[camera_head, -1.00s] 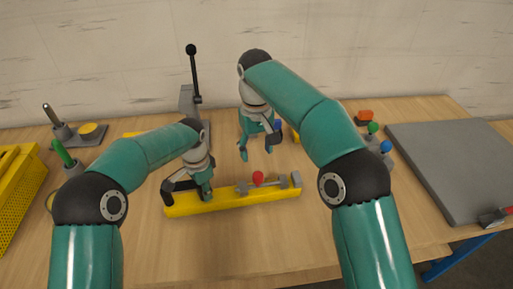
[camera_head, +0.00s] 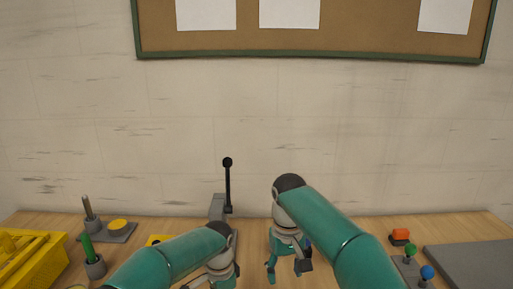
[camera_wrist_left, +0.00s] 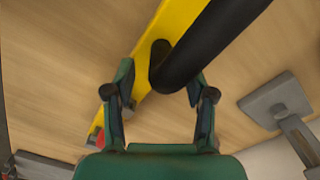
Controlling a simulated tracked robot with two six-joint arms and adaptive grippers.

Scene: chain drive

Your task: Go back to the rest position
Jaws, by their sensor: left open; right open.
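My right gripper (camera_head: 287,270) hangs over the table in the head view, fingers apart and empty. My left gripper (camera_head: 208,282) shows only partly at the bottom edge of the head view. In the left wrist view its fingers (camera_wrist_left: 162,80) are apart. A yellow bar (camera_wrist_left: 150,45) lies beyond them, with a thick black cylinder (camera_wrist_left: 215,38) standing out from it between and beyond the fingertips. I cannot tell whether the fingers touch it. A red knob (camera_wrist_left: 96,131) shows beside the left finger.
A grey stand with a black-knobbed lever (camera_head: 228,185) rises behind my arms. A yellow bin (camera_head: 35,262) and a green-handled tool (camera_head: 88,250) stand at left. A corkboard (camera_head: 360,45) hangs above.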

